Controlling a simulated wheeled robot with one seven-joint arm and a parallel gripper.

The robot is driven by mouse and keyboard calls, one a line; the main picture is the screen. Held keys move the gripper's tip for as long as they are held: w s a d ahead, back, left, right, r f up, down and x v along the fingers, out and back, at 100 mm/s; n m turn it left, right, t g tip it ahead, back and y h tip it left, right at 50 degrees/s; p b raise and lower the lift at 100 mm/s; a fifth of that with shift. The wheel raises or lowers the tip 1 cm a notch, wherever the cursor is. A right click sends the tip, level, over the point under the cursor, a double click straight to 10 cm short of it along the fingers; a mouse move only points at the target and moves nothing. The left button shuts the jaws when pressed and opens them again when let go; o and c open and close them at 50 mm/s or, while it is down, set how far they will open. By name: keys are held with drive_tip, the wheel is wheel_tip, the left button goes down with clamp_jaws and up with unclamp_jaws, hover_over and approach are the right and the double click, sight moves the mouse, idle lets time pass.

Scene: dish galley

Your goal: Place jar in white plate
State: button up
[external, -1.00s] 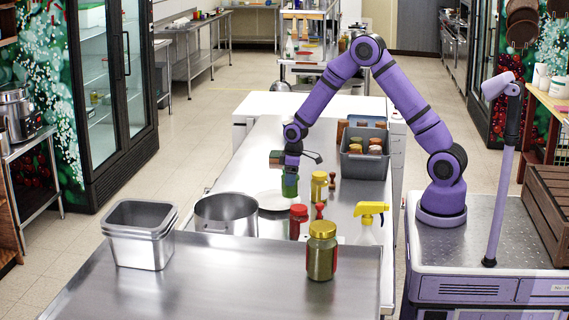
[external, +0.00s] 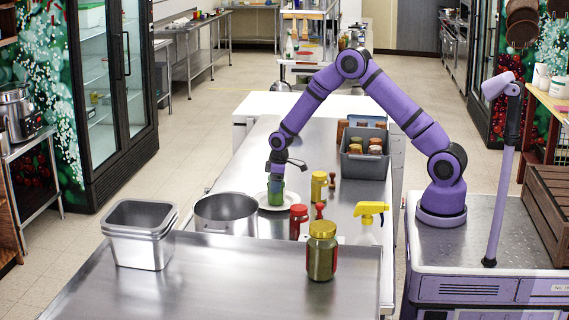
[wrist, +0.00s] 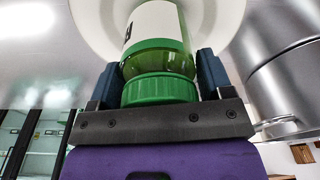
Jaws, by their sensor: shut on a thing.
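The jar (external: 277,194) is green with a white label and a green ribbed lid. My gripper (external: 276,182) is shut on it near the lid end, from above. In the wrist view the jar (wrist: 158,62) stands between the two dark fingers of my gripper (wrist: 156,80), lid towards me. The plate (wrist: 92,22) also shows behind the jar in the wrist view. I cannot tell whether the jar's base touches the plate.
A steel pot (external: 226,214) stands close to the plate on the left. To the right are a yellow-lidded jar (external: 319,186), a red-lidded jar (external: 298,222) and a spray bottle (external: 368,222). A grey bin (external: 363,166) with several jars stands behind. Steel pans (external: 139,238) stand in front left.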

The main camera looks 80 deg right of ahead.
drive_tip(key=shift+f, duration=0.1)
drive_tip(key=o, duration=1.2)
